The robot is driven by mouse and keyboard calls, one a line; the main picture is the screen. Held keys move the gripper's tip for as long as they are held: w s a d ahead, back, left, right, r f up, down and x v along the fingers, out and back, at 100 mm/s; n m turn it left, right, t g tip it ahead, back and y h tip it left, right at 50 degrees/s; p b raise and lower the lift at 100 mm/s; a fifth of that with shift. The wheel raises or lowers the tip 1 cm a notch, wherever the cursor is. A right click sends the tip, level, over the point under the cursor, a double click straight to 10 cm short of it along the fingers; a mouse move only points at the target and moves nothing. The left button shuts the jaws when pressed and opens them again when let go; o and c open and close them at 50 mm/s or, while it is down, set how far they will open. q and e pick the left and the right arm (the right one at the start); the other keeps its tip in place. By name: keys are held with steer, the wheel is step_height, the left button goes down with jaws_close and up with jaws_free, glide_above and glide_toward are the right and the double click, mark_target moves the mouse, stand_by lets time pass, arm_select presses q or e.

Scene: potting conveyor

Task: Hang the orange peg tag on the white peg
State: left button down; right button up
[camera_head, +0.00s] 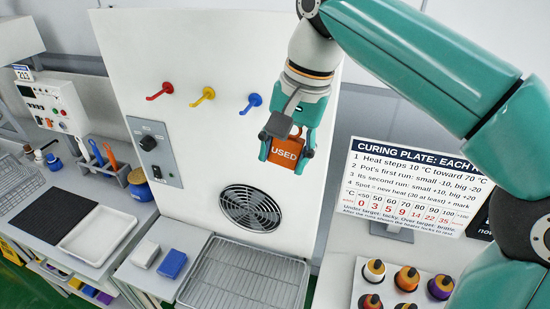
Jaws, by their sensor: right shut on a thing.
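My right gripper (286,155) comes down from the top right and is shut on the orange peg tag (284,146). I cannot tell the gap between tag and panel. A red peg (160,91) and a yellow peg (204,96) stick out further left. No white peg shows; the gripper and arm cover part of the panel's right side. My left gripper is not in view.
A round fan grille (250,208) is below the tag, with a wire rack (245,275) in front. A curing sign (415,185) stands at right, above a tray of small pots (405,280). A white tray (92,240) lies at left.

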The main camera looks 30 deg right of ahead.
steer(key=shift+w+d+f+p, duration=0.15)
steer(key=shift+w+d+p, duration=0.15)
steer(key=shift+w+d, duration=1.3)
steer(key=shift+d, duration=0.35)
steer(key=c, duration=0.3)
steer(key=shift+w+d+f, duration=0.2)
steer(key=shift+w+d, duration=0.15)
steer(key=shift+d, duration=0.05)
jaws_close()
steer(key=shift+f, duration=0.1)
steer(key=shift+f, duration=0.25)
steer(key=o, duration=1.4)
jaws_free()
steer(key=shift+d+r, duration=0.1)
